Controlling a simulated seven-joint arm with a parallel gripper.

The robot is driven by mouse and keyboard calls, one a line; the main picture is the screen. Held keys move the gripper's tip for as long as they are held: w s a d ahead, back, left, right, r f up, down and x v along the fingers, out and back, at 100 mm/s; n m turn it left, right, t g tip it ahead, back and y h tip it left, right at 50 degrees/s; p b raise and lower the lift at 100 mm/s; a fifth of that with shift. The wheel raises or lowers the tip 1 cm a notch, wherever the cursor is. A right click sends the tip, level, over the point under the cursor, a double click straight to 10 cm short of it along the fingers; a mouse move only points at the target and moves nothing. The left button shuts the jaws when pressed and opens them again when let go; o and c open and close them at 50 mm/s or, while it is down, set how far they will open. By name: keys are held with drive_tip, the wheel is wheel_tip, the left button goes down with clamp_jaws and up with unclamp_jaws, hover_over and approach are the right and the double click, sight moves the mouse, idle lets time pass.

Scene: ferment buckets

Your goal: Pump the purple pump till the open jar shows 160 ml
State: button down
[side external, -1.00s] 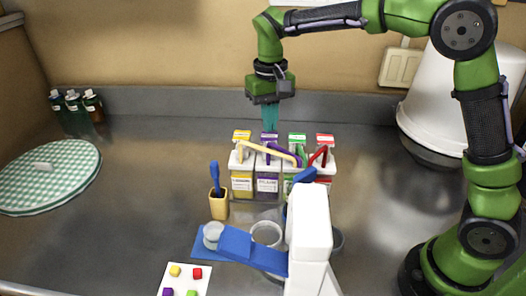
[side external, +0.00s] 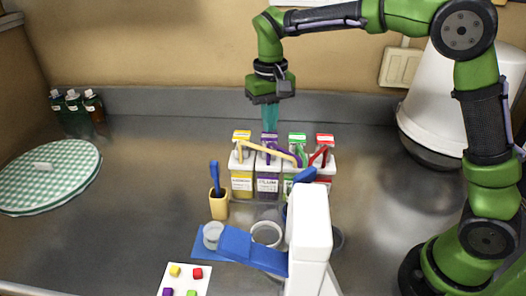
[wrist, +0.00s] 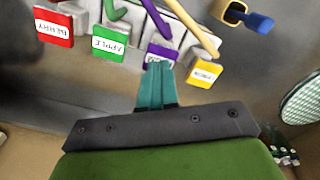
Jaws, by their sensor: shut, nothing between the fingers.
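The purple pump (side external: 269,141) tops the plum bottle (side external: 267,184), second from left in a row of bottles. Its purple spout points toward the front right. My gripper (side external: 270,129) has teal fingers, shut and empty, pointing down at the purple pump head. In the wrist view the fingertips (wrist: 158,66) overlap the purple head (wrist: 161,52); I cannot tell whether they press on it. A round, clear or whitish jar (side external: 213,234) stands at the front left, and a whitish ring-shaped rim (side external: 267,233) shows beside it. I cannot tell which is the open jar, and no volume reading is legible.
Yellow (side external: 241,138), green (side external: 297,142) and red (side external: 324,142) pumps stand beside the purple one. A white stand (side external: 309,230) with a blue slab (side external: 255,250) is in front. A yellow cup (side external: 219,204) holds a blue tool. The counter's left middle is clear.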

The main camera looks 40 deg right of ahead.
sight(269, 136)
drive_tip(key=shift+f, duration=1.85)
drive_tip(key=shift+r, duration=1.9)
drive_tip(key=shift+f, duration=0.15)
drive_tip(key=shift+f, duration=1.7)
drive_tip(key=shift+r, duration=1.85)
